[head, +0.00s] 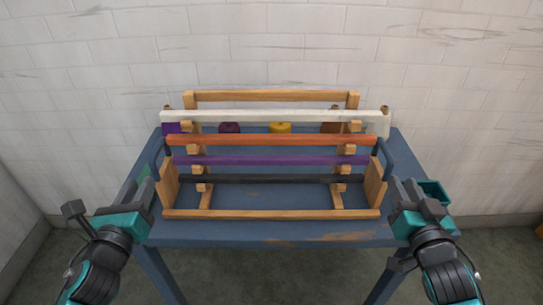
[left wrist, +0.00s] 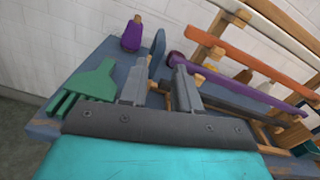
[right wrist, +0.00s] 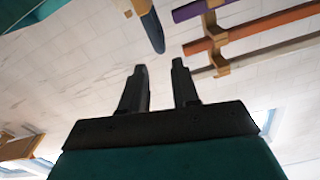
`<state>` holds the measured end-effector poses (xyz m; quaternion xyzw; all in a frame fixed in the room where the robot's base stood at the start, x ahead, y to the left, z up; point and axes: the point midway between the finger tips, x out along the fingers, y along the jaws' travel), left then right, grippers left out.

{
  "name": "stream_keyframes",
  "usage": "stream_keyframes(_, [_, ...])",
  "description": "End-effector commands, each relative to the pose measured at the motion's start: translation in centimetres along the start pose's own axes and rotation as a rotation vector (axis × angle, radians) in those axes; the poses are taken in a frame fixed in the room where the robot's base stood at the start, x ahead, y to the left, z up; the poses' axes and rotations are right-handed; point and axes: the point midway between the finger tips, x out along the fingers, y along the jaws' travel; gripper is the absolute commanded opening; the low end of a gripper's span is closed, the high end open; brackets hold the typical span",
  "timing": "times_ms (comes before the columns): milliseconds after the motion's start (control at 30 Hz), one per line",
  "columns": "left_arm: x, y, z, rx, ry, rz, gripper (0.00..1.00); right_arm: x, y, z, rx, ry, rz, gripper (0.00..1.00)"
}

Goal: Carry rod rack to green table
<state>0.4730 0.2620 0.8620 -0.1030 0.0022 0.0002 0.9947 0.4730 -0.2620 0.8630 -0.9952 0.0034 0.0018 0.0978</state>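The rod rack (head: 270,214) is a wooden frame standing on a worn blue table (head: 255,233). It bears a white rod (head: 270,117), an orange rod (head: 270,140), a purple rod (head: 270,160) and a black rod (head: 270,179). Dark blue handles stand at its left end (head: 157,155) and right end (head: 385,158). My left gripper (head: 147,186) is open and empty beside the left handle, which shows beyond its fingers in the left wrist view (left wrist: 157,52). My right gripper (head: 403,188) is open and empty near the right handle, seen ahead in the right wrist view (right wrist: 153,30). No green table is in view.
A green toothed tool (left wrist: 95,84) lies at the table's left side. A teal box (head: 434,190) is at the right edge. A white brick wall stands behind.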

Motion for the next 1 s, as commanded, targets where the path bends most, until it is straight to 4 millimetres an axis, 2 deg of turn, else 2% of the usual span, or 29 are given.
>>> stream_keyframes(333, [0.1,0.0,0.1,0.013,-0.002,-0.001,0.32,0.1,0.0,-0.1,0.001,0.002,0.000,0.30])
stream_keyframes(467, [0.8,0.0,0.2,0.013,-0.005,-0.001,0.32,0.8,0.0,-0.1,0.001,0.004,-0.001,0.30])
stream_keyframes(567, [2.1,0.0,0.2,0.011,-0.005,-0.002,0.32,2.1,0.0,-0.2,0.000,0.005,-0.002,0.30])
stream_keyframes(1000, [9.9,0.0,0.2,0.009,-0.004,0.000,0.32,9.9,0.0,-0.2,-0.001,0.003,0.000,0.30])
